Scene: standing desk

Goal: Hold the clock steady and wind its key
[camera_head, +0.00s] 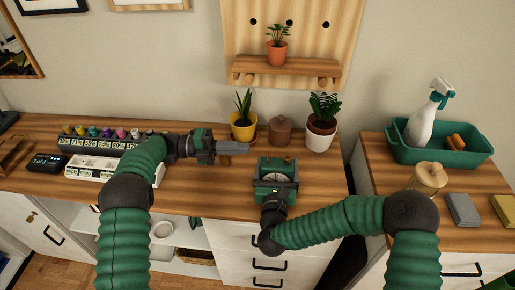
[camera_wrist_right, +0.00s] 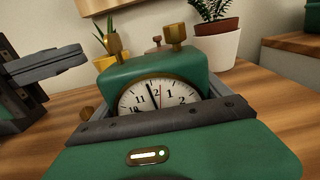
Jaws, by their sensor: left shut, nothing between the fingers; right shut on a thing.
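The green clock (camera_head: 275,168) stands on the wooden desk, with brass knobs on top. Its white dial (camera_wrist_right: 155,95) faces my right wrist camera. My right gripper (camera_head: 274,186) is shut on the clock from the front; its palm hides the lower dial. A small brass knob (camera_wrist_right: 87,114) shows at the clock's left side in the wrist view; I cannot tell whether it is the key. My left gripper (camera_head: 238,148) is shut and empty, left of the clock and apart from it. Its fingers also show in the wrist view (camera_wrist_right: 72,66), pointing toward the clock.
Behind the clock stand a yellow-potted plant (camera_head: 243,127), a brown lidded pot (camera_head: 280,131) and a white-potted plant (camera_head: 320,135). A green tray (camera_head: 470,158) sits on the right counter.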

